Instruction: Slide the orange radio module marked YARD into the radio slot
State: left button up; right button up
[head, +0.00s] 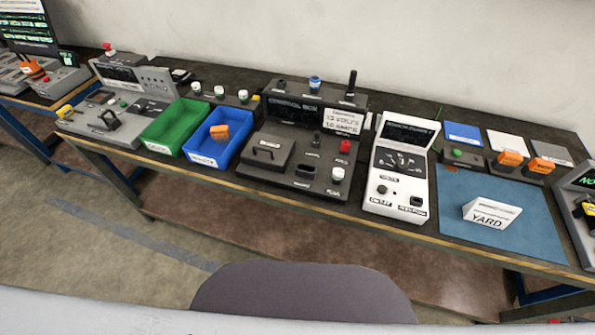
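An orange module (219,132) sits in the blue bin (243,131) left of centre. Two more orange modules, one on the left (510,159) and one on the right (541,165), stand in dark holders at the back right. Any markings on the modules are too small to read. A white sign reading YARD (491,213) stands on the blue mat (447,211). A dark control box (286,142) at the centre has several openings and knobs; I cannot tell which opening is the radio slot. Neither gripper is in view.
A green bin (153,140) stands beside the blue bin. A white meter box (384,180) stands between the control box and the mat. A grey console (100,135) is at the left. Blue (462,133) and white (505,143) plates lie behind the mat.

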aim_at(507, 157)
jog(key=z, duration=1.6)
jog(key=l, duration=0.4)
jog(key=k+u, duration=0.05)
